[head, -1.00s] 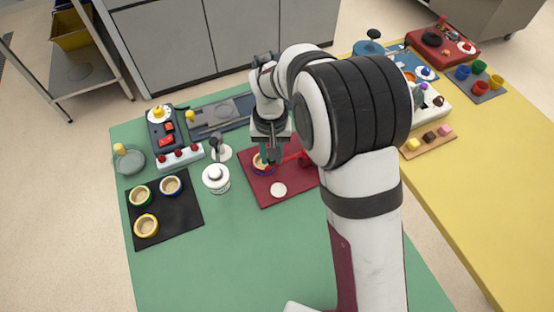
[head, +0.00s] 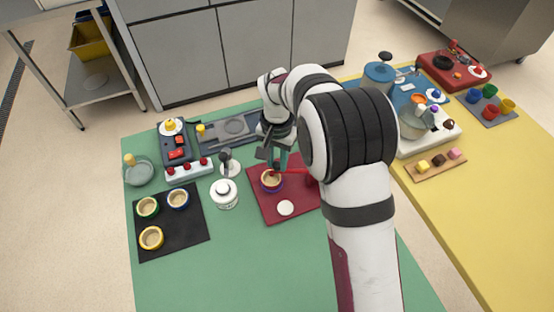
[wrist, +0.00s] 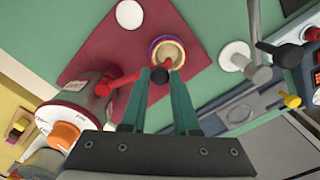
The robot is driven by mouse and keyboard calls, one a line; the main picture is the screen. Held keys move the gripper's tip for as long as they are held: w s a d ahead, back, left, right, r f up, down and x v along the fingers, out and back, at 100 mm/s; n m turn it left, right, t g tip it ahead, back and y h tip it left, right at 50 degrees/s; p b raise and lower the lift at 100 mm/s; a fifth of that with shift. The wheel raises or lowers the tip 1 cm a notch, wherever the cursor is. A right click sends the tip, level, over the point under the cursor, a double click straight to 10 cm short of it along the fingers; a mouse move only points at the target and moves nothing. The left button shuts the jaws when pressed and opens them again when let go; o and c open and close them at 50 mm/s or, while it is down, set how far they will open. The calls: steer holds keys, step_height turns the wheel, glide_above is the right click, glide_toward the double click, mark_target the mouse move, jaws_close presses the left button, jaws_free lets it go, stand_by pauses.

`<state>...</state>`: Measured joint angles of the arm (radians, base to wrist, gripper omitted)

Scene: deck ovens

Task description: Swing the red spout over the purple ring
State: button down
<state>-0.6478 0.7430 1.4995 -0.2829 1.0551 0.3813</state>
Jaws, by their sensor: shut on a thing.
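The cup with the purple ring (head: 271,181) stands on the dark red mat (head: 262,207). It also shows in the wrist view (wrist: 165,42), just past my fingertips. The red spout (wrist: 122,80) reaches from the dispenser toward this cup, and its tip overlaps the cup's near rim in the wrist view. Part of the spout is hidden behind a finger. My gripper (wrist: 170,80) is shut on the spout at its dark knob (wrist: 160,75). In the head view my gripper (head: 277,163) is at the cup's far side, and my arm hides most of the dispenser.
A white disc (head: 285,208) lies on the red mat. Left of it stand a white jar (head: 224,194) and a dark-handled tool (head: 227,162). A black mat (head: 176,232) carries several cups with coloured rings. The green table's front is clear.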

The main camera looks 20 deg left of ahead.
steer(key=shift+w, duration=0.15)
steer(key=c, duration=0.7)
jaws_free()
steer(key=shift+o, duration=0.2)
step_height(320, 180, up, 16)
steer(key=s+d+r+m+y, duration=0.1)
steer(key=s+d+m, duration=0.1)
steer(key=s+d, duration=0.65)
steer(key=s+d+r+m, duration=0.15)
steer(key=s+d, duration=0.35)
steer(key=d, duration=0.7)
steer(key=s+d+f+m, duration=0.1)
steer(key=s+d+f, duration=0.1)
steer(key=s, duration=0.3)
steer(key=s+d+f+m, duration=0.1)
steer(key=s+d+f, duration=0.1)
steer(key=s, duration=0.3)
steer(key=shift+s+f+y, duration=0.4)
steer(key=shift+f, duration=0.2)
